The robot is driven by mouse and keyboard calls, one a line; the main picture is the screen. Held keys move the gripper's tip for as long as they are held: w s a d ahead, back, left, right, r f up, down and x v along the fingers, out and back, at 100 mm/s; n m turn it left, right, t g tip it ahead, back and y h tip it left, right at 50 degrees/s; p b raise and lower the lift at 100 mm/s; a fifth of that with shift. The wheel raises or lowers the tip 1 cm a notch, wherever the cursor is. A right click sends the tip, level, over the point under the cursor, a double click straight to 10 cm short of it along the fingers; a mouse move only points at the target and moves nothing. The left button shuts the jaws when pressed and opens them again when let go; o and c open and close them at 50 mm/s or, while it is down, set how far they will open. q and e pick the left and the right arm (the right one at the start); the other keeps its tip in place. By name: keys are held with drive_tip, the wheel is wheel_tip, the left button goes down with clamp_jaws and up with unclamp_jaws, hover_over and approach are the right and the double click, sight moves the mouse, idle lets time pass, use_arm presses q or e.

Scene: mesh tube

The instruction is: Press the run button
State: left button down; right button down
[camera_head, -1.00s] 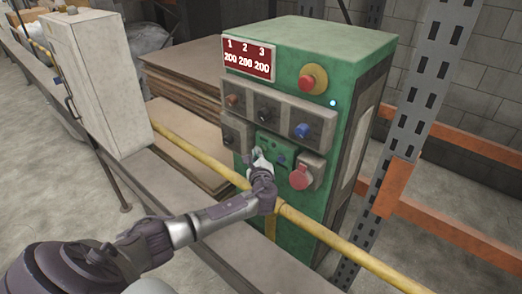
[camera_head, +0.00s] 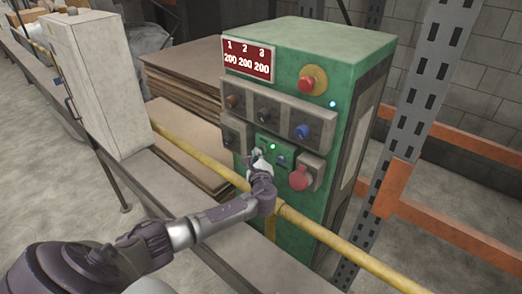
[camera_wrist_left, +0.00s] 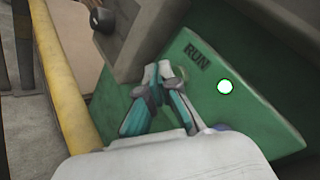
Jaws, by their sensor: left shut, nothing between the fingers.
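The green machine (camera_head: 300,55) carries a green control plate (camera_head: 292,153) on its front. In the left wrist view a "RUN" label (camera_wrist_left: 197,55) shows on that plate. A round green run button (camera_wrist_left: 181,75) is only faintly visible beside my fingertips, largely hidden by them. My left gripper (camera_head: 257,154) is shut and empty, its tips at the plate just below the label; it also shows in the left wrist view (camera_wrist_left: 161,72). I cannot tell whether the tips touch the button. My right gripper is out of view.
A yellow rail (camera_head: 335,240) runs in front of the machine, beneath my left wrist. A red knob (camera_head: 299,179) sits right of the gripper; grey switch boxes (camera_head: 279,119) are above. A red emergency button (camera_head: 306,84) is higher up. A grey cabinet (camera_head: 95,85) stands left.

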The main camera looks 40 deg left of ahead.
use_arm(q)
drive_tip(key=s+p, duration=0.3)
drive_tip(key=s, duration=0.3)
drive_tip(key=shift+a, duration=0.25)
idle(0.7)
